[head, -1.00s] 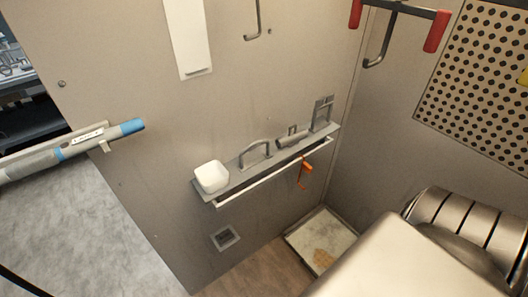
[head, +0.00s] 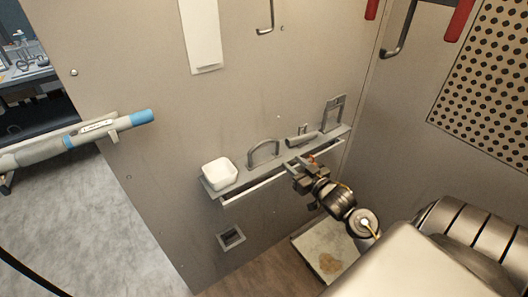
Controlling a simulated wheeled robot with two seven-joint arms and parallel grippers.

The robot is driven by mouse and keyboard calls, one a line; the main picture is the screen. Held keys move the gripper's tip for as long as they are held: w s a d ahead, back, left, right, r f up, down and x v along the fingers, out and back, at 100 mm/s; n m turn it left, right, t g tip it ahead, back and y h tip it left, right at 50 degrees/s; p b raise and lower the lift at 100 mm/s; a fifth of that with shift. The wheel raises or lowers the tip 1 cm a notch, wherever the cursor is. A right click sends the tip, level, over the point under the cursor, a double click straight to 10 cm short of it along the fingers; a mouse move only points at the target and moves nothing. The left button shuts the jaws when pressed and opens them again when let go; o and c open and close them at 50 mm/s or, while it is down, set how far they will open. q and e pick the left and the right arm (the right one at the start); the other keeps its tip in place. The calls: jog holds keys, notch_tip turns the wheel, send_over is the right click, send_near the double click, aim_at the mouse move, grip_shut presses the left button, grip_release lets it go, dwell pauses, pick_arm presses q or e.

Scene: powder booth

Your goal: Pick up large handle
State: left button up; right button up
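A grey arched handle (head: 264,151) stands on the narrow wall shelf (head: 243,176), between a white bowl and a grey cylindrical piece. A taller grey rectangular frame-shaped piece (head: 333,112) stands at the shelf's right end. I cannot tell for certain which is the large handle; the arched one looks like a handle. My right gripper (head: 298,165) is at the shelf's front edge, to the right of and slightly below the arched handle. Its two fingers are apart, pointing toward the shelf, and nothing shows between them. My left gripper is out of view.
The grey cylindrical piece (head: 301,138) lies just behind my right gripper. A white rail (head: 254,188) runs along the shelf's front. An orange item (head: 311,158) is mostly hidden by my gripper.

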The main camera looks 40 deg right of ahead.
aim_at(279, 144)
jog(key=shift+t, duration=0.3)
jog(key=w, duration=0.4)
jog(key=w+d+r+p, duration=0.1)
jog(key=w, duration=0.1)
jog(key=shift+w+d, duration=0.1)
jog(key=shift+w+r, duration=0.1)
jog(key=shift+w, duration=0.15)
jog(key=w+p, duration=0.1)
jog(key=w, duration=0.1)
jog(key=w+p, duration=0.1)
jog(key=shift+w+d, duration=0.2)
jog(key=shift+w, duration=0.2)
jog(key=shift+w+f, duration=0.25)
jog(key=shift+w, duration=0.2)
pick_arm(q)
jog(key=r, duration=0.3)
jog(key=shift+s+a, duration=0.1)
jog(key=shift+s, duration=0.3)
pick_arm(e)
grip_shut()
